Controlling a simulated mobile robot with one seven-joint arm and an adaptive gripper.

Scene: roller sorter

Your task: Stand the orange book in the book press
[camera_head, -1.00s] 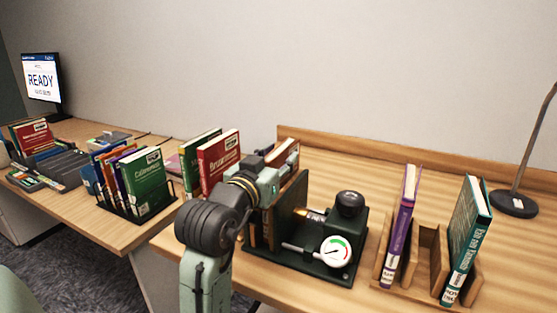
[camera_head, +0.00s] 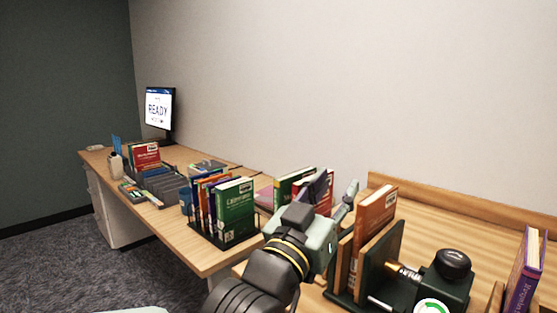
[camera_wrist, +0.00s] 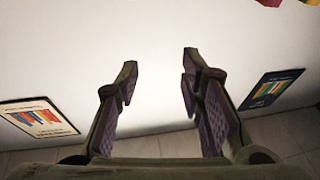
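The orange book (camera_head: 376,212) stands upright in the book press (camera_head: 400,291), between a wooden board (camera_head: 342,265) on its left and a dark green plate (camera_head: 385,250) on its right. Whether the plates touch its covers I cannot tell. My gripper (camera_head: 336,190) is left of the orange book, above the desk and apart from the book. In the wrist view my gripper (camera_wrist: 159,68) has its two fingers spread with nothing between them, facing a pale wall. The lower part of the book is hidden by the press.
A rack (camera_head: 207,238) of several books stands left of my arm. Green and red books (camera_head: 294,182) stand behind my gripper. A purple book (camera_head: 526,272) is at the right edge. A screen (camera_head: 158,108) reading READY is at the back left. Desk behind the press is clear.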

